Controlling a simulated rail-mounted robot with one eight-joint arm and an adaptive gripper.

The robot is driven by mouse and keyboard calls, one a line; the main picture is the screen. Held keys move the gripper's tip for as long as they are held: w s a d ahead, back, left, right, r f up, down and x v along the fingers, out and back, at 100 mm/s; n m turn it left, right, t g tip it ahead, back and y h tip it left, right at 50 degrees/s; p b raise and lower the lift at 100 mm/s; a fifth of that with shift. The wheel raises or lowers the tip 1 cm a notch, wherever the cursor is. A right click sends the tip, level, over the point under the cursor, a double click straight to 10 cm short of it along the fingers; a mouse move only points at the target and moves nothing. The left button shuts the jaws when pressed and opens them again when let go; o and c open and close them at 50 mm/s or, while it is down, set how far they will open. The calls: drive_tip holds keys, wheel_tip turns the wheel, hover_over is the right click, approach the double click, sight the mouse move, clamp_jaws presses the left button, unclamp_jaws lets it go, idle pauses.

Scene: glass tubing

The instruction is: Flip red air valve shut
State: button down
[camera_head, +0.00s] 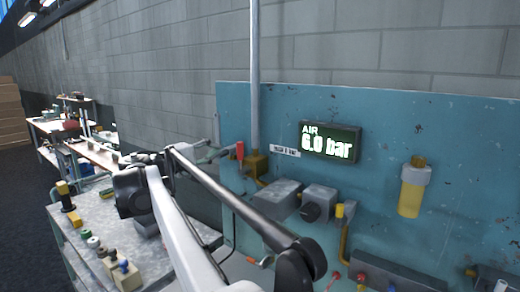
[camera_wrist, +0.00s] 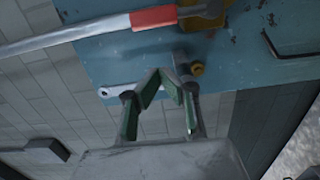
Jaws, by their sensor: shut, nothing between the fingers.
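The red air valve handle (camera_head: 239,150) stands upright on the teal panel, just left of the vertical pipe, above the brass valve body (camera_head: 257,165). The wrist view shows the red handle (camera_wrist: 153,17) at the top, in line with the grey pipe (camera_wrist: 70,34), with the brass body (camera_wrist: 205,14) to its right. My gripper (camera_wrist: 163,76) is shut and empty, its green-padded fingers converging below the handle in that view, apart from it in the picture. The lit air display (camera_head: 330,142) reads 6.0 bar.
A grey block (camera_head: 275,198), a dark knob (camera_head: 312,211) and a yellow filter bowl (camera_head: 412,190) project from the panel. A grey bench (camera_head: 85,215) with several small fittings stands at left. A grey fitting (camera_wrist: 184,68) shows near my fingertips.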

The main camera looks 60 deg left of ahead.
drive_tip(key=shift+w+d+p, duration=0.45)
drive_tip(key=shift+w+d, duration=1.1)
drive_tip(key=shift+d, duration=0.05)
drive_tip(key=shift+w, duration=0.1)
